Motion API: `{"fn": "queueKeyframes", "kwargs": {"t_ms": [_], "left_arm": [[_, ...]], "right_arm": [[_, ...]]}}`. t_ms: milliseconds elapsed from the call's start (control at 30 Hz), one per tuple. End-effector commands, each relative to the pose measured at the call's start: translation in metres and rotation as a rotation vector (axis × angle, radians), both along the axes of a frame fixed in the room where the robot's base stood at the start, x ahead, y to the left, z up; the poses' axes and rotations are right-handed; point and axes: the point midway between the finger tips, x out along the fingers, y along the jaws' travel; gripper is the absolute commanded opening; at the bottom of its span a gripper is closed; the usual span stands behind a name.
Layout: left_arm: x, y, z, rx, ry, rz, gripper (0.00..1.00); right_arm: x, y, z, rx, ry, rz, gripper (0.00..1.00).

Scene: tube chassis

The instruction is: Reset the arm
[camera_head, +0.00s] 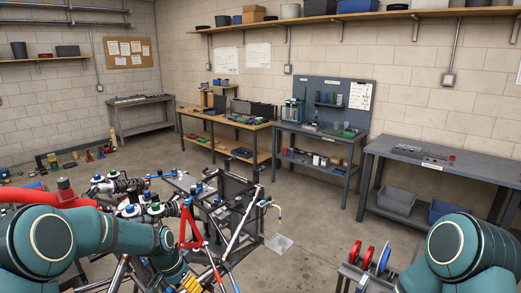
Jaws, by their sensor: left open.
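The tube chassis (236,205) stands on the floor left of centre, a frame of dark and silver tubes with red members and blue and green caps. My left arm is teal and comes in from the left, in front of the chassis. Its gripper (190,282) is low in the picture near the bottom edge, open, and small and partly hidden among the tubes. I cannot tell whether it touches any tube. I see nothing held in it. My right arm shows as a teal link at the lower right, and its gripper is out of the picture.
Red and blue discs (368,257) stand on a rack between my arms. A grey workbench (440,158) with bins below is at right. A blue bench (325,135) and a wooden bench (222,118) line the wall. Small parts (75,160) lie on the floor at left.

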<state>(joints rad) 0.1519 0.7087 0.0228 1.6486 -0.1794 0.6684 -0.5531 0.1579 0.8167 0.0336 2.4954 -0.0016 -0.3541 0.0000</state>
Motion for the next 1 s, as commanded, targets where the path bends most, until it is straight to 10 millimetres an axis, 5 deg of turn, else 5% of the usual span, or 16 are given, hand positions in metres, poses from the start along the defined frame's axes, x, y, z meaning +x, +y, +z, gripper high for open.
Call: {"fn": "queueKeyframes", "kwargs": {"t_ms": [100, 300, 700, 1000], "left_arm": [[-0.045, -0.037, -0.051, -0.067, 0.03, 0.125, 0.57], [-0.126, -0.081, -0.103, -0.15, 0.071, 0.356, 0.57], [-0.246, -0.11, -0.126, -0.207, 0.133, 0.669, 0.57], [-0.243, -0.111, -0.181, -0.201, 0.13, 0.668, 0.57]], "right_arm": [[0.0, 0.0, 0.0, 0.0, -0.001, 0.0, 0.0], [0.0, 0.0, 0.0, 0.0, 0.0, 0.0, 0.0], [0.0, 0.0, 0.0, 0.0, 0.0, 0.0, 0.0], [-0.002, 0.002, -0.055, -0.004, 0.005, 0.002, 0.0]]}}
